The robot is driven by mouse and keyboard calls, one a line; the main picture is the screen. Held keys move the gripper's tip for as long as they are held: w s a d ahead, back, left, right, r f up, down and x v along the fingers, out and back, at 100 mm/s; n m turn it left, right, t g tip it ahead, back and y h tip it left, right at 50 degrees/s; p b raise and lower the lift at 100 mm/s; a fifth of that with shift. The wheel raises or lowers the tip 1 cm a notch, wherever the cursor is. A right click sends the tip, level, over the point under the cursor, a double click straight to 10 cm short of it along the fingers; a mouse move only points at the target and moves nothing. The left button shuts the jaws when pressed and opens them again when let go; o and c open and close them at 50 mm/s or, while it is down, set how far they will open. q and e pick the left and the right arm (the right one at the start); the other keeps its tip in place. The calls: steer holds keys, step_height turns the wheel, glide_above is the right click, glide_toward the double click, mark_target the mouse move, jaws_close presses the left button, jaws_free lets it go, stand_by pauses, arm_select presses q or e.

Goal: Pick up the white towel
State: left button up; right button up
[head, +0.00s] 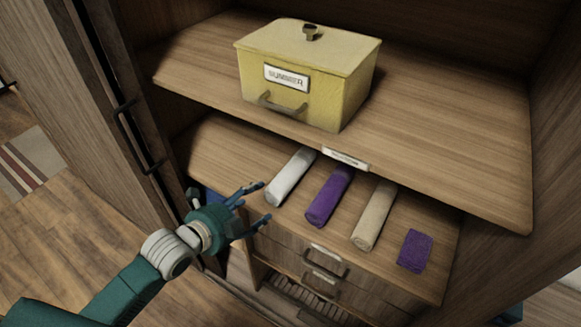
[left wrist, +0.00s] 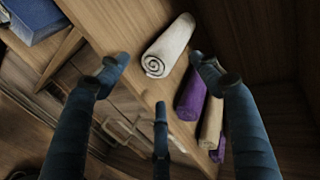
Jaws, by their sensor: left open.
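The white towel (head: 291,177) is rolled and lies at the left end of a row of towels on the lower shelf. In the left wrist view the white towel (left wrist: 169,47) shows its spiral end, ahead of and between the fingers. My left gripper (head: 258,204) is open and empty, just in front of and left of the towel's near end, apart from it. Its fingers also show in the left wrist view (left wrist: 160,75). My right gripper is not in view.
A purple rolled towel (head: 329,196), a beige rolled towel (head: 374,215) and a folded purple cloth (head: 414,250) lie to the right. A yellow box (head: 305,80) stands on the upper shelf (head: 450,145), which overhangs the towels. Drawers (head: 325,270) are below. A cabinet door handle (head: 135,135) is at left.

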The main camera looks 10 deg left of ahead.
mark_target(269, 194)
arm_select(q)
steer(key=x, duration=0.2)
steer(key=shift+w+d, duration=0.25)
steer(key=shift+d, duration=0.05)
steer(key=shift+w+f, duration=0.25)
steer(key=shift+w, duration=0.05)
steer(key=shift+w+d+f+p, duration=0.1)
steer(key=shift+w+f+p, duration=0.2)
steer(key=shift+w+p, duration=0.2)
steer(key=p+x, duration=0.1)
steer(key=x, duration=0.2)
steer(key=shift+f, duration=0.15)
steer(key=shift+w+d+f, duration=0.2)
steer(key=shift+w, duration=0.1)
steer(key=shift+f, duration=0.1)
steer(key=shift+a, duration=0.1)
steer(key=c, duration=0.9)
steer(key=shift+c, duration=0.5)
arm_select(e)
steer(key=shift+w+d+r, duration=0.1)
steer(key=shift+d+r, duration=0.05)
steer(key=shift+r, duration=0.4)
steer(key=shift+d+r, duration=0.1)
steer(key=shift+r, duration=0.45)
